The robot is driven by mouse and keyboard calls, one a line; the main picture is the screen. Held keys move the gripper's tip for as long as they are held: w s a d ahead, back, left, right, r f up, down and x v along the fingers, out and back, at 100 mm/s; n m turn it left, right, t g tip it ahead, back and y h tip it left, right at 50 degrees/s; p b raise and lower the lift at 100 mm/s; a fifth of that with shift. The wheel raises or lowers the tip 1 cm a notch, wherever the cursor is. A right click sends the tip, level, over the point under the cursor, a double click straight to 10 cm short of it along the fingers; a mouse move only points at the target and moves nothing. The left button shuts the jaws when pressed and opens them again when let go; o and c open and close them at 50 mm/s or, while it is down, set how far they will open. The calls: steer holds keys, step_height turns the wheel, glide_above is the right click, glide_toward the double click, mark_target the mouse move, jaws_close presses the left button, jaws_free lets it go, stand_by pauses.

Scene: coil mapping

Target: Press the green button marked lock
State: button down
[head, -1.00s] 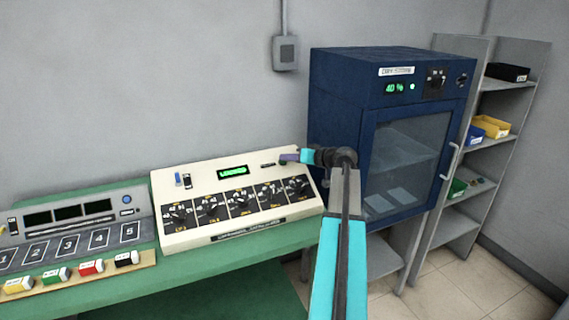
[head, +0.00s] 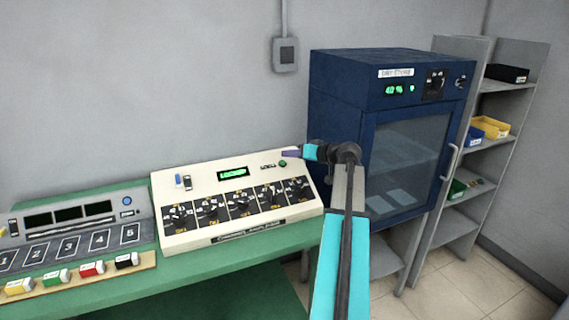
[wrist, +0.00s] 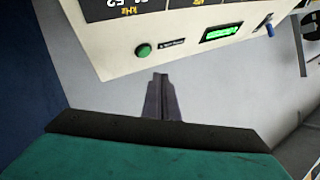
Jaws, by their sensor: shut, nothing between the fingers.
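The green button (head: 283,163) is a small round cap at the top right of the cream console (head: 190,238), beside a small dark label (head: 267,166). In the wrist view the button (wrist: 144,50) is fully visible, with its label to its right. My gripper (head: 288,154) is shut and empty, just above the button in the head view. In the wrist view my gripper's tips (wrist: 160,76) point toward the panel, slightly below and right of the button. They look apart from it, though the exact gap is hard to judge.
The console has a lit green display (head: 233,173), a blue switch (head: 179,181) and several dark dials. It stands on a green table (head: 215,258), right of a grey unit (head: 70,215) with coloured blocks in front. A blue cabinet (head: 345,75) stands right of my gripper.

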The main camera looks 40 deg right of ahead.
steer(key=shift+s+a+r+p, duration=0.15)
steer(key=shift+s+r, duration=0.2)
steer(key=shift+r, duration=0.3)
steer(key=shift+s+a+r+p, duration=0.15)
steer(key=shift+s+r, duration=0.15)
steer(key=shift+r, duration=0.3)
steer(key=shift+f, duration=0.1)
